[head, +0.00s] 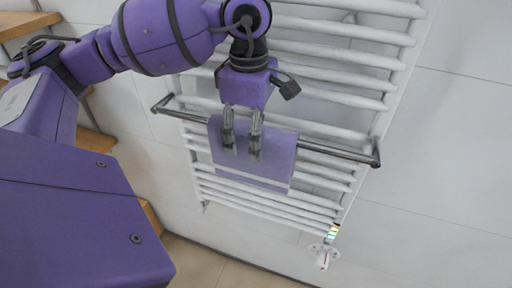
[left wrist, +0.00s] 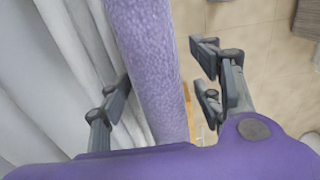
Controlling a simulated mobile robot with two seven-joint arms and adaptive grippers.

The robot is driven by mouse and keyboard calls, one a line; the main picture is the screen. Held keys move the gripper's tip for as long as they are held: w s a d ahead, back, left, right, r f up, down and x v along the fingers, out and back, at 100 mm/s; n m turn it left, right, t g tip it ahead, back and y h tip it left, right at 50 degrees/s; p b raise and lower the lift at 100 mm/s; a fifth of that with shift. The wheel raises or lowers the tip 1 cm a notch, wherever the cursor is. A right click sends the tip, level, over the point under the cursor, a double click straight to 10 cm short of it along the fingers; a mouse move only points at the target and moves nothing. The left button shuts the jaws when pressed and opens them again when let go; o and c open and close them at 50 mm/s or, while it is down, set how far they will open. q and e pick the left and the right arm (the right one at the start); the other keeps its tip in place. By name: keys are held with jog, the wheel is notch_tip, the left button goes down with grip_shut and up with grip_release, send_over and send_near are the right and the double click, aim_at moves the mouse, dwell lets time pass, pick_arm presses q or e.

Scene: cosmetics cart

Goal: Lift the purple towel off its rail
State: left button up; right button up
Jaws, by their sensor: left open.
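The purple towel (head: 278,150) hangs folded over a metal rail (head: 340,153) in front of a white ladder radiator. My left gripper (head: 242,152) points down at the towel, and its fingers overlap the towel's middle in the head view. In the left wrist view the towel (left wrist: 150,65) runs as a thick band between the two spread fingers of the left gripper (left wrist: 160,100). One finger is on the radiator side and the other on the floor side, with a visible gap on the floor side. How deep the fingers reach is hard to tell. My right gripper is out of view.
The white radiator (head: 315,208) stands close behind the rail, with a valve (head: 323,257) at its lower right. Wooden shelves (head: 25,22) are at the left. The tiled wall right of the radiator is clear.

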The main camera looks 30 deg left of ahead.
aim_at(274, 173)
pick_arm(q)
jog(key=shift+s+f, duration=0.15)
jog(key=shift+f, duration=0.3)
jog(key=f, duration=0.5)
jog(key=shift+w+f, duration=0.3)
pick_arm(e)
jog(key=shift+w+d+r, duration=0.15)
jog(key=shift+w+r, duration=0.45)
pick_arm(q)
jog(key=shift+d, duration=0.1)
jog(key=shift+c, duration=1.3)
jog(key=c, duration=1.2)
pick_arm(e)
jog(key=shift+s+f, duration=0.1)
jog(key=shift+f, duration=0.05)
